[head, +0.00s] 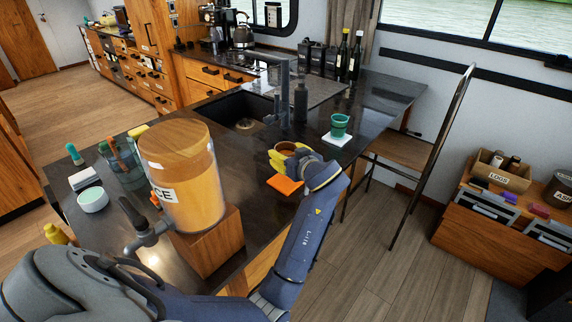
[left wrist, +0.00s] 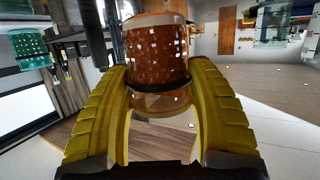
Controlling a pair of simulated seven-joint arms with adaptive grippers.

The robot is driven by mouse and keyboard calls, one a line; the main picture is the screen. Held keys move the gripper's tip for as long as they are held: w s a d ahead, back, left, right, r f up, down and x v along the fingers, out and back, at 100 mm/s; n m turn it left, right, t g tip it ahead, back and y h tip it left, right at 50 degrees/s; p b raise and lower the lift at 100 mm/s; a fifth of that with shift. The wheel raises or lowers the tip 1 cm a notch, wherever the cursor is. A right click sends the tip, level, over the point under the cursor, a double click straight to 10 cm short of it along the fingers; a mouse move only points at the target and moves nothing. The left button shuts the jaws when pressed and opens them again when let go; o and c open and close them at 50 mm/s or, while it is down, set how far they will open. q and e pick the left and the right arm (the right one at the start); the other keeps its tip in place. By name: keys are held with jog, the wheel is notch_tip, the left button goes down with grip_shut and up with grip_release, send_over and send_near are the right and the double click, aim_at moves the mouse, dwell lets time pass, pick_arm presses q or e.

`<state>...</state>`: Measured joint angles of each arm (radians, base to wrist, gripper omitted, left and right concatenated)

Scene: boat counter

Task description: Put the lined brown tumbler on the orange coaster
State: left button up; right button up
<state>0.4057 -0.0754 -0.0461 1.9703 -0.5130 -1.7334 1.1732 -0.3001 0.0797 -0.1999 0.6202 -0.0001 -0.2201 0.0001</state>
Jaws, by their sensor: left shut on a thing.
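The brown tumbler (left wrist: 158,62), amber with pale marks and a dark band, is between the two yellow fingers of my left gripper (left wrist: 160,110) in the left wrist view. In the head view my left gripper (head: 287,158) is shut on it, and only a little of the tumbler (head: 287,146) shows behind the fingers. The orange coaster (head: 285,185) lies on the dark counter near its right edge, just below the gripper in the picture. I cannot tell the tumbler's height above the counter. My right gripper is not in view.
A green cup (head: 340,122) stands on a white coaster (head: 337,139) to the right. A large juice dispenser (head: 185,180) on a wooden block (head: 212,243) stands left of my arm. A sink (head: 240,112) and a black bottle (head: 300,102) are behind. A chair (head: 405,150) stands at right.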

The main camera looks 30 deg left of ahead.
pick_arm(q)
jog(key=shift+f, duration=1.9)
jog(key=shift+f, duration=0.1)
jog(key=o, duration=1.5)
jog(key=shift+v, duration=2.8)
jog(key=shift+w, duration=0.1)
